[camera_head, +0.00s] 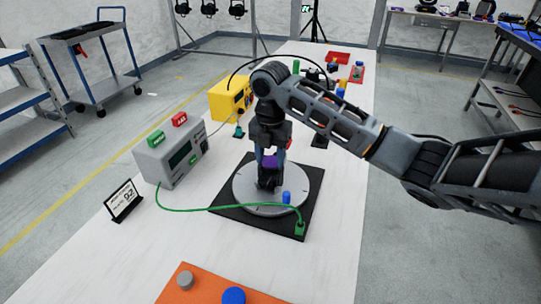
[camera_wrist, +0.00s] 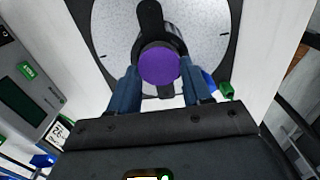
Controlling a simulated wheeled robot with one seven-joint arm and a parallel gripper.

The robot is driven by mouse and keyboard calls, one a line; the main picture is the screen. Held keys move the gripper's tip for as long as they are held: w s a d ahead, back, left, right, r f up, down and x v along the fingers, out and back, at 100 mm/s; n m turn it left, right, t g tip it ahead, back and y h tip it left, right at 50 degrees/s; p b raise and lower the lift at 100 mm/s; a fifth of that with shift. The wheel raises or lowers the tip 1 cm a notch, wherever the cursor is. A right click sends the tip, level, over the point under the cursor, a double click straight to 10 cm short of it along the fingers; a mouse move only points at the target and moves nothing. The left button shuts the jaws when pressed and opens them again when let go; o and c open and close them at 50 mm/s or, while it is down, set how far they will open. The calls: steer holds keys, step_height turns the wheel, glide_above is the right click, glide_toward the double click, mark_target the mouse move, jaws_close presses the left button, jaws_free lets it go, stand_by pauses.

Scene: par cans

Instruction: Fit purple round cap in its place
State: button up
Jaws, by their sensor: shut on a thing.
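The purple round cap (camera_wrist: 160,66) is gripped between the two fingers of my gripper (camera_wrist: 161,82). In the head view the cap (camera_head: 269,160) shows as a small purple patch between the fingers of my gripper (camera_head: 270,163), which points down. Below it a black fixture (camera_head: 268,183) stands on a round grey disc (camera_head: 246,194); the fixture also shows in the wrist view (camera_wrist: 150,18), partly behind the cap. I cannot tell whether the cap touches the fixture or hangs just above it. The disc lies on a black square base (camera_head: 305,188).
A blue peg (camera_head: 286,197) stands at the disc's right edge, near a green connector (camera_head: 299,229) with a green cable. A grey box (camera_head: 172,152) with red and green buttons stands left. An orange mat (camera_head: 210,288) with round pieces lies in front.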

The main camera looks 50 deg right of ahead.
steer(key=shift+s+a+f, duration=0.15)
steer(key=shift+f, duration=0.8)
steer(key=o, duration=0.7)
steer(key=shift+c, duration=0.2)
steer(key=o, duration=0.5)
steer(key=shift+s, duration=0.1)
steer(key=r, duration=0.9)
steer(key=shift+w+r, duration=0.3)
steer(key=shift+r, duration=0.05)
